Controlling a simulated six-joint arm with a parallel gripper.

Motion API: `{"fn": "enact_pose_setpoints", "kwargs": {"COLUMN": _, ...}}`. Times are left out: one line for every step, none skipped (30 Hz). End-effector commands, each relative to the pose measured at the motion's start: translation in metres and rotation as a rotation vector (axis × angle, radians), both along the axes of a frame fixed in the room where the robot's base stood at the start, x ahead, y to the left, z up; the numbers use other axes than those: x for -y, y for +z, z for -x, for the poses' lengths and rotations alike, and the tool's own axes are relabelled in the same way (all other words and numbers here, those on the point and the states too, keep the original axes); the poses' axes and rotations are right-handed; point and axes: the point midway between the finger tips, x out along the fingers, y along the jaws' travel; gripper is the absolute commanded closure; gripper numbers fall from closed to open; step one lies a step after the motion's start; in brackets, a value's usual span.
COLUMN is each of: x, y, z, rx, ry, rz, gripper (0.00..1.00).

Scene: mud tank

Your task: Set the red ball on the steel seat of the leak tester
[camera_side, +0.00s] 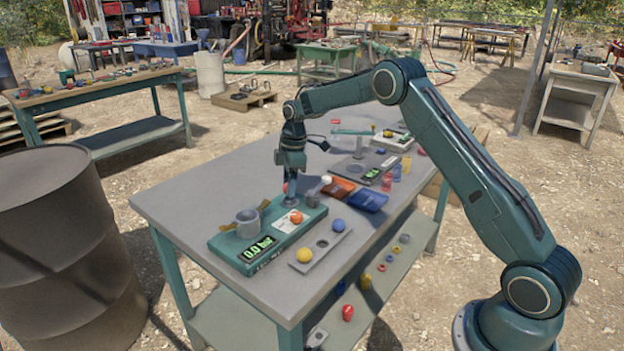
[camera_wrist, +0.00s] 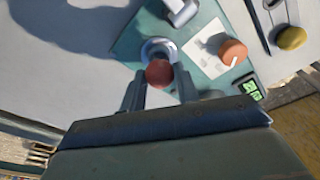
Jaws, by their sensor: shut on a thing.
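The red ball (camera_wrist: 159,74) is held between the two fingertips of my gripper (camera_wrist: 160,80) in the wrist view. It shows as a small red patch (camera_side: 285,187) in the side view. The steel seat (camera_wrist: 158,47) of the leak tester is a round, pale metal ring. In the wrist view the ball covers its near edge, and the rest of the ring shows beyond. The leak tester (camera_side: 222,241) has a teal base and a display reading 0.0 bar. My gripper (camera_side: 289,192) points down close above the seat; I cannot tell whether the ball touches it.
A grey strip (camera_side: 325,254) in front holds yellow and blue balls. The bench's left side is clear.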

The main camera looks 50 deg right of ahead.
Motion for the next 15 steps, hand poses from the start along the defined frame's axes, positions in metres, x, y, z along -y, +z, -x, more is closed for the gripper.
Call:
{"fn": "enact_pose_setpoints", "kwargs": {"x": -0.0001, "y": -0.0010, "z": 0.0001, "rx": 0.000, "ry": 0.000, "rz": 0.000, "gripper": 0.91}}
{"fn": "enact_pose_setpoints", "kwargs": {"x": 0.0000, "y": -0.0014, "z": 0.0001, "rx": -0.001, "ry": 0.000, "rz": -0.001, "gripper": 0.91}}
{"fn": "enact_pose_setpoints", "kwargs": {"x": -0.0001, "y": -0.0019, "z": 0.0001, "rx": -0.001, "ry": 0.000, "rz": -0.001, "gripper": 0.91}}
{"fn": "enact_pose_setpoints", "kwargs": {"x": 0.0000, "y": -0.0023, "z": 0.0001, "rx": -0.001, "ry": 0.000, "rz": -0.001, "gripper": 0.91}}
{"fn": "enact_pose_setpoints", "kwargs": {"x": -0.0001, "y": -0.0027, "z": 0.0001, "rx": -0.001, "ry": 0.000, "rz": -0.001, "gripper": 0.91}}
{"fn": "enact_pose_setpoints", "kwargs": {"x": -0.0001, "y": -0.0033, "z": 0.0001, "rx": -0.001, "ry": 0.000, "rz": -0.001, "gripper": 0.91}}
{"fn": "enact_pose_setpoints", "kwargs": {"x": 0.0000, "y": -0.0037, "z": 0.0001, "rx": -0.001, "ry": 0.000, "rz": -0.001, "gripper": 0.91}}
{"fn": "enact_pose_setpoints", "kwargs": {"x": -0.0001, "y": -0.0041, "z": 0.0001, "rx": 0.000, "ry": 0.000, "rz": 0.000, "gripper": 0.91}}
{"fn": "enact_pose_setpoints", "kwargs": {"x": 0.0000, "y": -0.0047, "z": 0.0001, "rx": 0.000, "ry": 0.000, "rz": 0.000, "gripper": 0.91}}
{"fn": "enact_pose_setpoints", "kwargs": {"x": -0.0001, "y": -0.0051, "z": 0.0001, "rx": 0.000, "ry": 0.000, "rz": 0.000, "gripper": 0.91}}
{"fn": "enact_pose_setpoints", "kwargs": {"x": 0.0000, "y": -0.0055, "z": 0.0001, "rx": 0.000, "ry": 0.000, "rz": 0.000, "gripper": 0.91}}
{"fn": "enact_pose_setpoints", "kwargs": {"x": -0.0001, "y": -0.0060, "z": 0.0001, "rx": 0.000, "ry": 0.000, "rz": 0.000, "gripper": 0.91}}
{"fn": "enact_pose_setpoints", "kwargs": {"x": 0.0000, "y": -0.0064, "z": 0.0000, "rx": 0.000, "ry": 0.000, "rz": 0.000, "gripper": 0.91}}
{"fn": "enact_pose_setpoints", "kwargs": {"x": 0.0000, "y": -0.0068, "z": 0.0000, "rx": 0.000, "ry": 0.000, "rz": 0.000, "gripper": 0.91}}
{"fn": "enact_pose_setpoints", "kwargs": {"x": 0.0000, "y": -0.0075, "z": 0.0000, "rx": 0.000, "ry": 0.000, "rz": 0.000, "gripper": 0.91}}
